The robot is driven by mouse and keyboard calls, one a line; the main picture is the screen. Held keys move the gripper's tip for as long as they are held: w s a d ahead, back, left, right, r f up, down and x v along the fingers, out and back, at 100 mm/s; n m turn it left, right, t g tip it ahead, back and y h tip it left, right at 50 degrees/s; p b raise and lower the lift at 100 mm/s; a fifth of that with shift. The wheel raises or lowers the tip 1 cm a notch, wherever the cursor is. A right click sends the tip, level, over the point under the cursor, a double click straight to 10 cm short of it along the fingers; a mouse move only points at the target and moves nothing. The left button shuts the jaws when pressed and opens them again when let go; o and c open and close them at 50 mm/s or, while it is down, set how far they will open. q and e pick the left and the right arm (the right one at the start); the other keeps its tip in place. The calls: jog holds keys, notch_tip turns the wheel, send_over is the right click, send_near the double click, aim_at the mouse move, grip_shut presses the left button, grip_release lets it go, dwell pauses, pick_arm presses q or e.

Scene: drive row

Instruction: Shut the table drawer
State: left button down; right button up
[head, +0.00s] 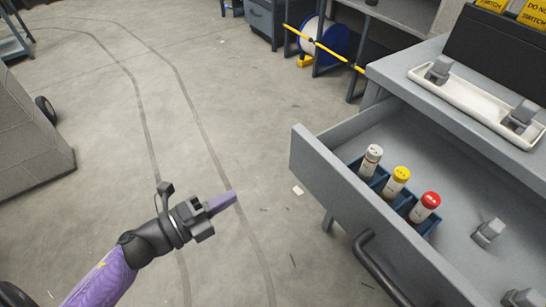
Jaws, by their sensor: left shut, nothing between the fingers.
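The table drawer (336,187) is grey and stands open, pulled out from the table (400,79) at the right. A dark bar handle (377,268) is on its front face, running to the lower edge of the view. Inside is a blue holder with three tubes: one with a white top (371,160), one with a yellow top (396,183) and one with a red top (424,207). My left gripper (222,202) is shut and empty, over the floor to the left of the drawer, apart from it. My right gripper is not in view.
Small grey blocks (488,232) lie in the drawer. A white tray (470,100) with grey parts sits on the tabletop. A yellow bar (324,47) and a cable reel (335,38) are at the back. A grey cart (28,140) is at the left.

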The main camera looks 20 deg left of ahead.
aim_at(299, 161)
pick_arm(q)
jog(key=b+x, duration=0.2)
jog(key=x, duration=1.1)
jog(key=shift+d+r, duration=0.15)
jog(key=shift+d, duration=0.15)
jog(key=shift+w+d, duration=0.2)
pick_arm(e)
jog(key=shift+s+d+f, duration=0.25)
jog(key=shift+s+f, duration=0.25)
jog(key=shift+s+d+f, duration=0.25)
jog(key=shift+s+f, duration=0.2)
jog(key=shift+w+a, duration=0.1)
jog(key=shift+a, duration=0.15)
